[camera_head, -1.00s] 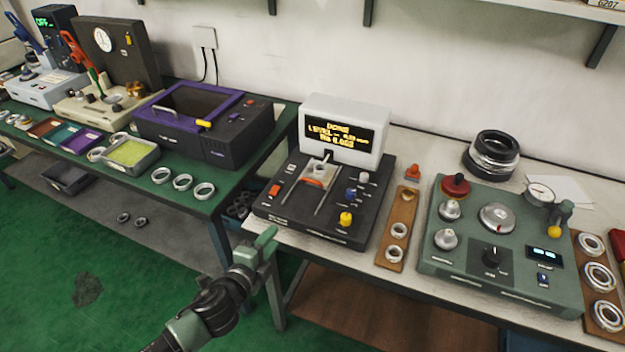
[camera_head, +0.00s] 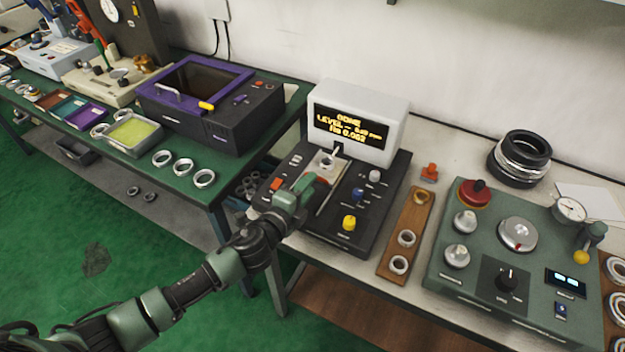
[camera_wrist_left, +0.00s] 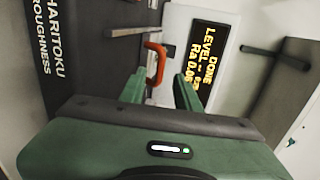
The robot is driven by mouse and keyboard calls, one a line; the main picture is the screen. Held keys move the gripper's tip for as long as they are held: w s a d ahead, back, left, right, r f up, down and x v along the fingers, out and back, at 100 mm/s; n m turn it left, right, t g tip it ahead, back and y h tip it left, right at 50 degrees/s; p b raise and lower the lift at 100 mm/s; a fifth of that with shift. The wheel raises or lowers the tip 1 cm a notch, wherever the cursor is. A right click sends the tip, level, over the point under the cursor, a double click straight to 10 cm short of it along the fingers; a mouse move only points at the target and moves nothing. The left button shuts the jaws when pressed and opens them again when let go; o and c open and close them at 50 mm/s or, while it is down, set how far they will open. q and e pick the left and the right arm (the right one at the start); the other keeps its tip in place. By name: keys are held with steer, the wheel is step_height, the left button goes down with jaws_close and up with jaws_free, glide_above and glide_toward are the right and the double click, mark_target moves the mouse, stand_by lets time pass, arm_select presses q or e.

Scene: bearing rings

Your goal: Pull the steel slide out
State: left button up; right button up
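The steel slide (camera_head: 327,166) sits on rails on the black roughness tester (camera_head: 345,240), with a ring on it under the probe. Its orange handle shows in the left wrist view (camera_wrist_left: 157,62), standing up at the slide's front edge. In the head view my gripper mostly covers the handle. My left gripper (camera_head: 308,184) is over the front of the tester, close to the handle. In the left wrist view its two green fingers (camera_wrist_left: 160,88) are apart, with the handle between or just beyond their tips; contact cannot be told. My right gripper is not in view.
The tester's white display (camera_head: 358,120) reads DONE and stands behind the slide. Knobs, including a yellow one (camera_head: 349,222), are right of the rails. A wooden ring holder (camera_head: 398,245) and a green instrument (camera_head: 520,250) stand further right. A gap separates this bench from the left bench.

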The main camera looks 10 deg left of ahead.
arm_select(q)
steer(key=shift+x, duration=1.35)
jaws_close()
stand_by(0.4)
